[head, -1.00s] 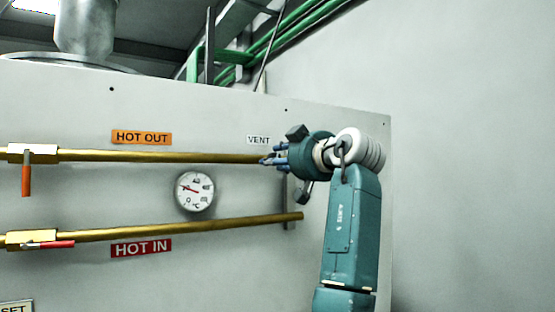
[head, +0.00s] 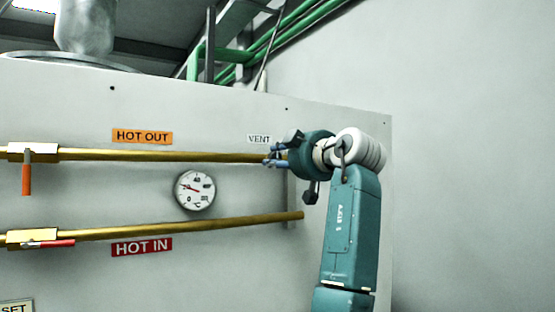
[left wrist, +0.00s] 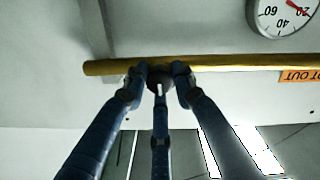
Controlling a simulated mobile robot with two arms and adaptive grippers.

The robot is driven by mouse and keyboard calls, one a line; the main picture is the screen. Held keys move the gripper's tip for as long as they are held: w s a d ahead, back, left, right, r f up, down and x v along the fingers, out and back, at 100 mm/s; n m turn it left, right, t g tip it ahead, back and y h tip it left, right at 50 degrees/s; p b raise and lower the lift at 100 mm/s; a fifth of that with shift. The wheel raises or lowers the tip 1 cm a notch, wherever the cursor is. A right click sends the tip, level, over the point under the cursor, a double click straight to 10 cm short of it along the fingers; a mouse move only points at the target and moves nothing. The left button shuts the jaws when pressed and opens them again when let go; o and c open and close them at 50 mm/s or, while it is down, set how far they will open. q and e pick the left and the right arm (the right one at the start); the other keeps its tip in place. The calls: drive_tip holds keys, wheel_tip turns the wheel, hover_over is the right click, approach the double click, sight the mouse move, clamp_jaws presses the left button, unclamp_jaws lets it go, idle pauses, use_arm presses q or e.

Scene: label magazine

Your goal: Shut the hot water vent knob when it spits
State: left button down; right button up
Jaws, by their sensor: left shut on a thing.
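My left gripper (head: 274,157) is at the right end of the upper brass pipe (head: 170,156), just below the VENT label (head: 259,139). In the left wrist view its three blue fingers (left wrist: 160,76) are closed around a small dark knob (left wrist: 160,80) at the brass pipe (left wrist: 230,62). The fingers hide most of the knob, and in the head view I cannot make it out. A small white mark shows at the knob between the fingers; I cannot tell whether it is water. No clear spray shows. My right gripper is not in view.
A round dial gauge (head: 195,190) sits between the pipes. The lower brass pipe (head: 190,226) runs below, over the HOT IN label (head: 141,247). Valves with an orange handle (head: 26,179) and a red handle (head: 57,244) are at the left. Free room lies right of the panel.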

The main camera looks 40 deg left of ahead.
use_arm(q)
drive_tip(key=c, duration=1.4)
unclamp_jaws()
drive_tip(key=shift+d, duration=0.1)
drive_tip(key=v, duration=1.2)
